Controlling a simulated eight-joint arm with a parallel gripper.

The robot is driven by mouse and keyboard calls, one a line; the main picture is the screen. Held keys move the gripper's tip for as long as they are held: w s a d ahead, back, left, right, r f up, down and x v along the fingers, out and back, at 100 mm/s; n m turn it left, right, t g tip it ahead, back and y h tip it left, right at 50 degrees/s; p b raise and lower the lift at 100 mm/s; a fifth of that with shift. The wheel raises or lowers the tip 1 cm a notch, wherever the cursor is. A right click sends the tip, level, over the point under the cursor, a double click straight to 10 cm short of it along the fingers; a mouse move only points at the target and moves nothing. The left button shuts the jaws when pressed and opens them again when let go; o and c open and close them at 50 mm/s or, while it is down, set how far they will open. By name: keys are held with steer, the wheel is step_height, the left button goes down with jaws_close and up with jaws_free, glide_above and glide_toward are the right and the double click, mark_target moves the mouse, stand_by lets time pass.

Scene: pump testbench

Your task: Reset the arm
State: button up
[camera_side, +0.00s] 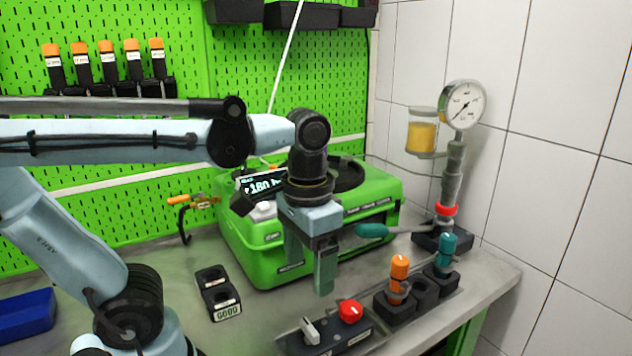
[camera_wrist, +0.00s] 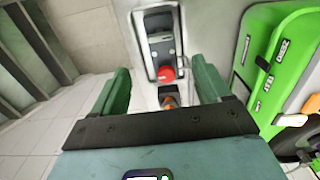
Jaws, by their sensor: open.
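My gripper (camera_side: 322,270) hangs pointing down in front of the green pump testbench (camera_side: 285,238), above the bench. In the wrist view its two green fingers (camera_wrist: 158,90) stand wide apart with nothing between their tips. Below it is a control box (camera_side: 325,340) with a red knob (camera_side: 350,311) and a grey lever (camera_side: 310,331). The red knob also shows in the wrist view (camera_wrist: 166,73), ahead between the fingers.
A black holder at right carries an orange-capped part (camera_side: 399,268) and a teal-capped part (camera_side: 447,245). An empty-looking black holder marked GOOD (camera_side: 222,300) stands left. A pressure gauge (camera_side: 462,104) rises behind right. A blue bin (camera_side: 25,313) lies far left.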

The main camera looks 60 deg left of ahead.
steer(key=w+a+f+t, duration=0.3)
steer(key=w+t, duration=0.2)
steer(key=t, duration=0.2)
steer(key=shift+f, duration=0.35)
stand_by(0.7)
